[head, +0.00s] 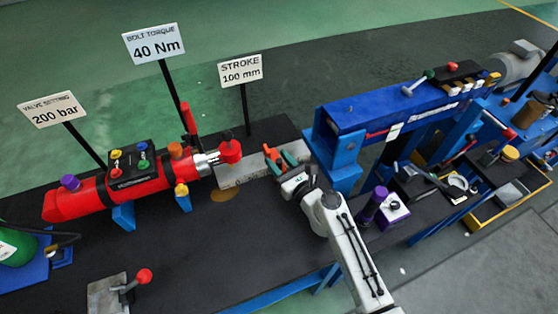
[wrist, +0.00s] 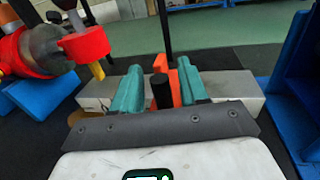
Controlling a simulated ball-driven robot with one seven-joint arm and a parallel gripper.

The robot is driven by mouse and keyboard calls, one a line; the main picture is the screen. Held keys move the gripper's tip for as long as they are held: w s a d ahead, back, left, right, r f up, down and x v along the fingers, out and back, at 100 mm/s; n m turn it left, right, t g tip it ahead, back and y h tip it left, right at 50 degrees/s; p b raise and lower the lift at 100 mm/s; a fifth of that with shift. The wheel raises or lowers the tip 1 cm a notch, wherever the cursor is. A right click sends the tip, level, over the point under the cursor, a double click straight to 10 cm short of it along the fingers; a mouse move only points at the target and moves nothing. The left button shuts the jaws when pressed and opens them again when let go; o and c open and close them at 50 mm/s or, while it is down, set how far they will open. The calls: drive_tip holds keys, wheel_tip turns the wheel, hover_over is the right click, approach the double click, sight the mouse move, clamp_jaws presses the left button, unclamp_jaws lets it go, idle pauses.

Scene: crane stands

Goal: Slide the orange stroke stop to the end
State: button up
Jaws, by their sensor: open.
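The orange stroke stop (head: 268,153) sits on a grey metal rail (head: 229,176) on the black bench. In the wrist view the stop (wrist: 174,88) has a black knob (wrist: 161,91) on its near side. My gripper (head: 281,161) is open at the rail. Its teal fingers stand on either side of the knob and part of the stop in the wrist view (wrist: 160,68). I cannot tell whether either finger touches it. The fingers hide parts of the rail.
A red cylinder (head: 90,197) with its red rod end lies left of the rail. A blue beam frame (head: 370,110) stands close on the right. A STROKE 100 mm sign (head: 240,70) stands behind. A purple-topped item (head: 372,205) is right of my arm. The front bench is mostly clear.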

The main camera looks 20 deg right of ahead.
drive_tip(key=shift+w, duration=0.15)
clamp_jaws()
idle(0.4)
